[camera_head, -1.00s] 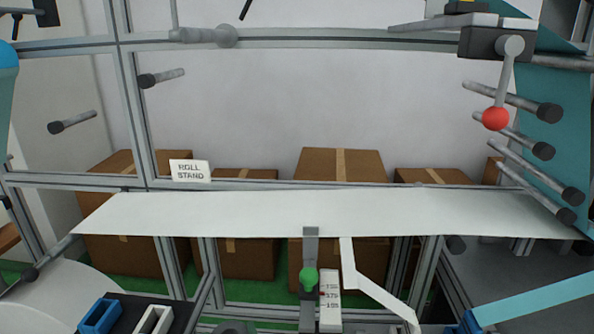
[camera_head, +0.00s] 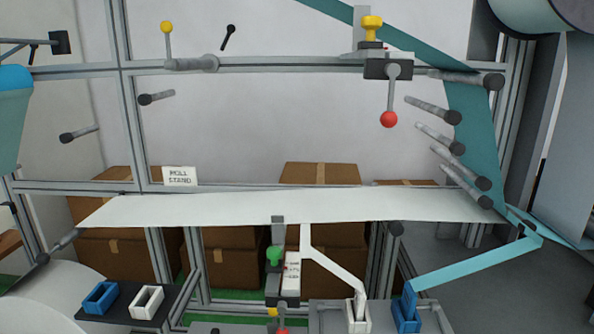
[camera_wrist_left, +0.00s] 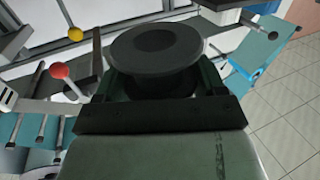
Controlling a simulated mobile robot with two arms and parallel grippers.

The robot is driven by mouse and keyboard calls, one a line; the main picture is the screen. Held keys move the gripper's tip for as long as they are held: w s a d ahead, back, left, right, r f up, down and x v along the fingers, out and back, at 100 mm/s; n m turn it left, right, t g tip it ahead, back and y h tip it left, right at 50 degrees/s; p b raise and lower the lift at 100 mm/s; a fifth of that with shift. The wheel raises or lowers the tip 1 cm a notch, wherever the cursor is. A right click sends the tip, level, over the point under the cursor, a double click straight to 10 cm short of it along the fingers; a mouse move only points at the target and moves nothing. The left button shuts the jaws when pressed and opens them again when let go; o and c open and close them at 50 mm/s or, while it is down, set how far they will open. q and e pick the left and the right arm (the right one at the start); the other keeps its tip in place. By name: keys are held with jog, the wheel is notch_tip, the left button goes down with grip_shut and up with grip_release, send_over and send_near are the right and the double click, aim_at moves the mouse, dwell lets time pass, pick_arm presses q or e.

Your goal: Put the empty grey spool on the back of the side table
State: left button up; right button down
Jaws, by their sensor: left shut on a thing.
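In the left wrist view, a dark grey spool (camera_wrist_left: 155,48) with a round flange and no visible wound material sits at the gripper's far end. My left gripper (camera_wrist_left: 158,82) is shut on it, and the jaws hide part of the spool's lower half. Neither the spool nor my left gripper shows in the head view. My right gripper is in no view. I cannot make out the side table in either view.
In the head view, a white web (camera_head: 290,208) spans the frame machine. Rollers and a red-knobbed lever (camera_head: 388,119) stick out at right. Cardboard boxes (camera_head: 320,173) stand behind.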

pick_arm(q)
jog(key=s+a+r+m+h+p, duration=0.1)
jog(key=s+a+m+h+p, duration=0.1)
jog(key=s, duration=0.5)
jog(key=shift+s+a+m+t+h+p, duration=0.15)
jog(key=shift+a+m+t+h+p, duration=0.2)
jog(key=shift+a+m+h, duration=1.05)
